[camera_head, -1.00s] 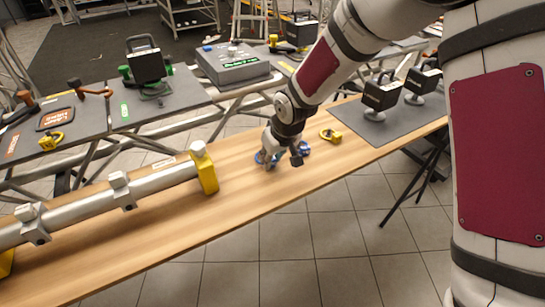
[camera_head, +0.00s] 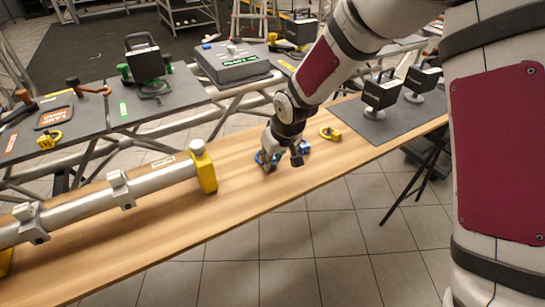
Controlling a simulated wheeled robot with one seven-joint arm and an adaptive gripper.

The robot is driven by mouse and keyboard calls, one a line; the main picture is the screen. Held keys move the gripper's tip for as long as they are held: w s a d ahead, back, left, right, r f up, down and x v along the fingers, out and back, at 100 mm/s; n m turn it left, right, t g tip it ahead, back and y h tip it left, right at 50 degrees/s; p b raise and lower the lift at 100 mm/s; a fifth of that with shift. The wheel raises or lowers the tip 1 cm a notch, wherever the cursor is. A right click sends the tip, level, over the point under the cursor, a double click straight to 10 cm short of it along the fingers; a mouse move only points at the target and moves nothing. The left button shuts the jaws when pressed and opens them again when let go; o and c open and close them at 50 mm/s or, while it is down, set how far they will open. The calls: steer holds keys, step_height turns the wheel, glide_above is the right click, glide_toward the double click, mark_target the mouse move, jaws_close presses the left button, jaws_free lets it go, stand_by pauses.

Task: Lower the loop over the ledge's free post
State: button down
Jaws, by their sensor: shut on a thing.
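My gripper (camera_head: 267,162) points down at the wooden ledge (camera_head: 240,195), near its middle. It is shut on a small blue thing (camera_head: 260,157), which looks like a blue shackle or loop. The fingers and wrist hide most of it, and I cannot tell whether it touches the wood. A second blue piece (camera_head: 304,147) shows just right of my wrist, partly hidden. A yellow shackle (camera_head: 330,133) lies on the wood further right. No free post is clearly seen; a yellow support with a pale knob (camera_head: 205,170) stands to the left, at the end of the tube.
A metal tube (camera_head: 85,201) with clamps lies along the ledge's left part. Black cases (camera_head: 382,92) stand on a grey mat at the right. Behind are a grey table (camera_head: 95,118) with tools and a grey box (camera_head: 232,65). Wood in front of my gripper is bare.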

steer(key=c, duration=1.2)
jaws_free()
steer(key=shift+c, duration=0.2)
steer(key=s+d+r+m+h+p, duration=0.1)
steer(key=s+d+r+p, duration=0.1)
steer(key=s+d+r, duration=0.55)
steer(key=s+d+r+m+h+p, duration=0.1)
steer(key=s+d+r, duration=0.25)
steer(key=r, duration=0.65)
steer(key=s+d+r+m+h+p, duration=0.1)
steer(key=s+d+r+p, duration=0.1)
steer(key=s+d+r, duration=0.55)
steer(key=s+d+r+m+p, duration=0.2)
steer(key=s+r, duration=0.2)
steer(key=s, duration=0.4)
steer(key=s+d+r+m+p, duration=0.1)
steer(key=s+d+r+p, duration=0.1)
steer(key=s, duration=0.7)
steer(key=shift+s+d+r+m+p, duration=0.25)
steer(key=shift+d+r+m+p, duration=0.2)
steer(key=shift+r, duration=0.4)
